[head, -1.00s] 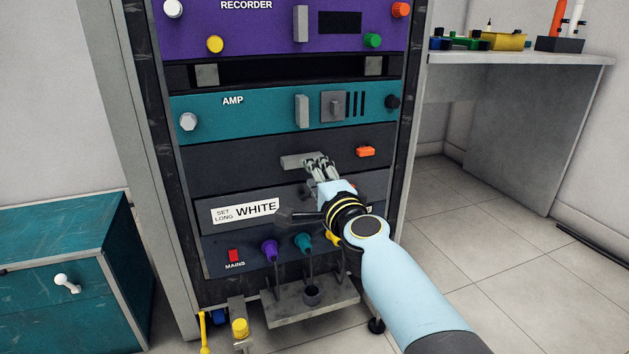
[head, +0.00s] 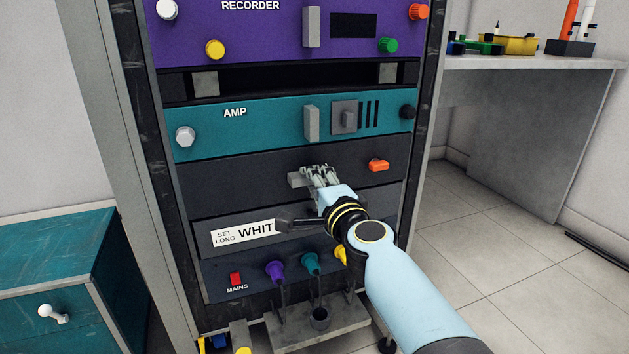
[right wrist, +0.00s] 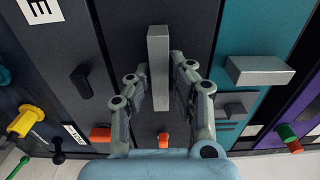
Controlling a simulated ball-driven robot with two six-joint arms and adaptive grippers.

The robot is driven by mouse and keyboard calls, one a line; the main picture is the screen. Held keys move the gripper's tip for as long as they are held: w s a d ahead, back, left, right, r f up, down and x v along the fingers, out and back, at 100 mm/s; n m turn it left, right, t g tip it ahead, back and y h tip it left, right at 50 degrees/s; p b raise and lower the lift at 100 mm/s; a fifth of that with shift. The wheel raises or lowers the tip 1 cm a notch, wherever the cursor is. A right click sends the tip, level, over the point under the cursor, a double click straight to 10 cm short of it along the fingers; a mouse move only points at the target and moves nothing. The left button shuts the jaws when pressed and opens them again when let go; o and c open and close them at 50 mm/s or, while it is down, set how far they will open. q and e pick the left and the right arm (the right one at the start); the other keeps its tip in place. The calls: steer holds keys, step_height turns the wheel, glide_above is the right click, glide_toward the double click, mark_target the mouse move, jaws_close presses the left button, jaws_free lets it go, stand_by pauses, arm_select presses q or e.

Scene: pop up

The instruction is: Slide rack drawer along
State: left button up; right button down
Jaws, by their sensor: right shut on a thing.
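The rack (head: 424,120) stands in the middle of the head view. The dark grey drawer front (head: 230,177) lies below the teal AMP unit and bears a light grey bar handle (head: 295,180) and an orange latch (head: 378,165). My right gripper (head: 318,172) is shut on the handle, covering its right part. In the right wrist view the handle (right wrist: 158,60) stands between the two fingers of my right gripper (right wrist: 160,85). How far the drawer front stands out from the rack is hard to tell. My left gripper is not in view.
Above are the AMP unit (head: 260,130) and purple RECORDER unit (head: 250,35). Below are the WHITE label panel (head: 205,235), partly hidden by my wrist, and the MAINS panel (head: 215,280) with plugs. A teal cabinet (head: 50,260) stands left, a grey bench (head: 510,130) right.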

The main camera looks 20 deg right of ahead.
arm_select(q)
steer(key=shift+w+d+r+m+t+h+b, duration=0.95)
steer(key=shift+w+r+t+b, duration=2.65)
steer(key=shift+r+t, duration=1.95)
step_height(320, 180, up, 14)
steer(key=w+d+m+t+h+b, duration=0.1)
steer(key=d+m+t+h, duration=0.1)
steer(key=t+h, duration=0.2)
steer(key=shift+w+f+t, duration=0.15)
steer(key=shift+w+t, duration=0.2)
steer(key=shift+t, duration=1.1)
arm_select(e)
steer(key=s, duration=2)
steer(key=shift+d, duration=0.35)
